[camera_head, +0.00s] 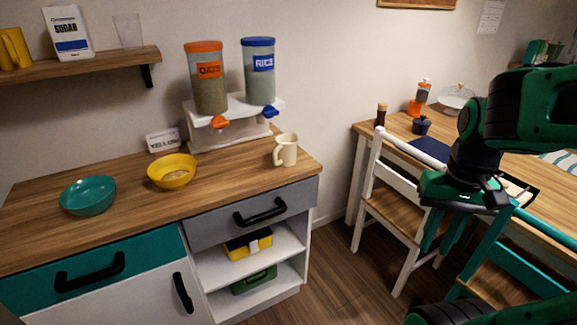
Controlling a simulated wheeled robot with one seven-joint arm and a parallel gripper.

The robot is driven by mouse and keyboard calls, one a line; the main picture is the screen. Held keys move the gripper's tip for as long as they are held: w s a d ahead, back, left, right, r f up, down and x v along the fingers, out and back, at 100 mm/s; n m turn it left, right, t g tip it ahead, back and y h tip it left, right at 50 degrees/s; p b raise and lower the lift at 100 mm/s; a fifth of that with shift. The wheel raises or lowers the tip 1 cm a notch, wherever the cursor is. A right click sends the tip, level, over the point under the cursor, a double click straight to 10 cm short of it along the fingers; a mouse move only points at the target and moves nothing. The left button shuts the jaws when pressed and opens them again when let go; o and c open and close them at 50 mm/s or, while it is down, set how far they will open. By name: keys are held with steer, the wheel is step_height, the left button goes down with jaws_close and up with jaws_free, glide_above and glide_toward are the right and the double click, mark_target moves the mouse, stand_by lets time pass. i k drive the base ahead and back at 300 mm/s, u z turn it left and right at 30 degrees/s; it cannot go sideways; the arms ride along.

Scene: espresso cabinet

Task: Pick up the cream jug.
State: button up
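The cream jug (287,150) stands upright on the wooden counter (240,176), near its right end, in front of the dispenser stand. Its handle is on its left side. My gripper (436,245) hangs at the right of the view, well to the right of the jug and apart from it, in front of the white chair. Its two green fingers point down and look spread, with nothing seen between them.
A yellow bowl (172,171) and a teal bowl (88,196) stand left of the jug. Oats (208,80) and rice (259,75) dispensers stand behind it on a white stand (232,125). A white chair (390,205) and a dining table (400,128) are at the right.

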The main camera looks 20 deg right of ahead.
mark_target(284, 154)
steer(key=k, duration=0.95)
steer(key=z, duration=0.4)
steer(key=i, duration=0.7)
steer(key=z, duration=0.55)
steer(key=i, duration=1.25)
steer(key=u, duration=0.55)
steer(key=i, duration=0.55)
steer(key=u, duration=0.35)
